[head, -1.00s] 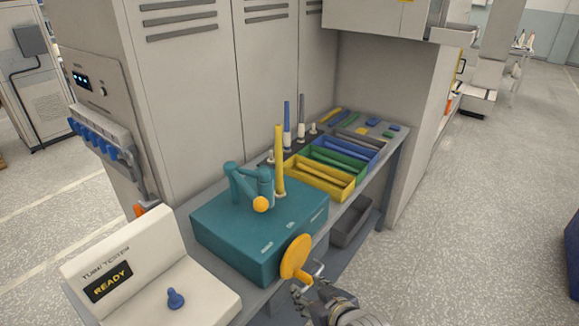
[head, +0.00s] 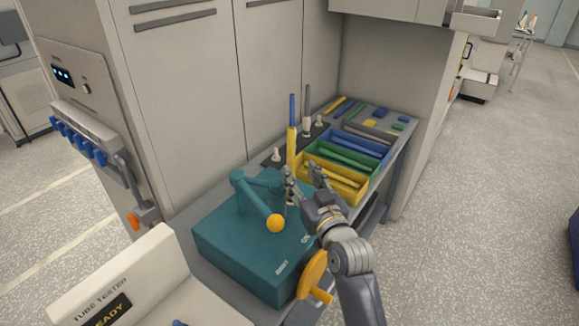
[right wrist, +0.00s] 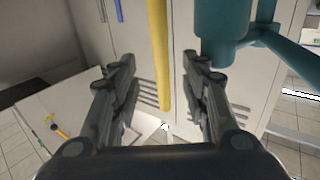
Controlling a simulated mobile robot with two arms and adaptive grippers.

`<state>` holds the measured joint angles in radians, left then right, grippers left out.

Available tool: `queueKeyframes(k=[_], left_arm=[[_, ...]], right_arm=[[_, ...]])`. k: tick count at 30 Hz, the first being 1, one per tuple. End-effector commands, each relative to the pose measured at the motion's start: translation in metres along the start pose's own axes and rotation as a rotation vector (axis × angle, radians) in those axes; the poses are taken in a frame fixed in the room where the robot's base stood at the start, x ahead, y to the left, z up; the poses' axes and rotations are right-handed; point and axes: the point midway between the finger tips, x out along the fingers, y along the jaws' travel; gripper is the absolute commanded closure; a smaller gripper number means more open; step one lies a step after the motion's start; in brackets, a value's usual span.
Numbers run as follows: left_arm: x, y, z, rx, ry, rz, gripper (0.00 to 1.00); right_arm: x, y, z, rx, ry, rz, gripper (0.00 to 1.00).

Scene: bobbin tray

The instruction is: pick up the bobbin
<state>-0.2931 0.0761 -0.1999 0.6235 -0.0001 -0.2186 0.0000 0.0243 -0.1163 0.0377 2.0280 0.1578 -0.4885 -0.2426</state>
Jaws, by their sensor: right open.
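The yellow bobbin (head: 291,150) is a slim upright tube at the teal machine (head: 232,250), beside the machine's teal arm with an orange ball (head: 275,223). My right gripper (head: 303,176) is open at the bobbin, and its fingers hide the bobbin's lower part in the head view. In the right wrist view the bobbin (right wrist: 160,60) shows in the gap between the two open fingers (right wrist: 160,85), with space on both sides. Whether it is fully between the fingertips or a little beyond them I cannot tell. My left gripper is not in view.
Yellow (head: 357,191), green and blue (head: 387,151) bins with tubes stand right of the machine. A blue tube (head: 292,107) and a grey tube (head: 308,100) stand behind. The tube tester (head: 130,280) is at lower left.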

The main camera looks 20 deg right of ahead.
Motion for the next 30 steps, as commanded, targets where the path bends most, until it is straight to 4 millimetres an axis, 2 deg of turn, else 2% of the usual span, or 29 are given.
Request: queueKeyframes(k=[3,8,11,16,21,30], left_arm=[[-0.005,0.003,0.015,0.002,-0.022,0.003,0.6],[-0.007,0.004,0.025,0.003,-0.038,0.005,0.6],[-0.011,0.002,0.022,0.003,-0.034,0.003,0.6],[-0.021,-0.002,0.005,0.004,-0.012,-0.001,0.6],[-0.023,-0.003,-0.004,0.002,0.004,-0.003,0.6],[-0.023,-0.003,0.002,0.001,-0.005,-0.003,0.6]], right_arm=[[0.016,0.0,-0.001,0.001,-0.001,-0.001,0.58],[0.026,0.0,-0.001,0.0,-0.001,0.0,0.58],[0.034,0.0,-0.003,0.001,-0.001,0.0,0.58],[0.057,-0.001,-0.008,0.0,-0.002,0.0,0.58],[0.073,-0.001,-0.005,0.001,-0.002,0.0,0.58],[0.076,-0.001,-0.004,0.0,-0.002,0.0,0.58]])
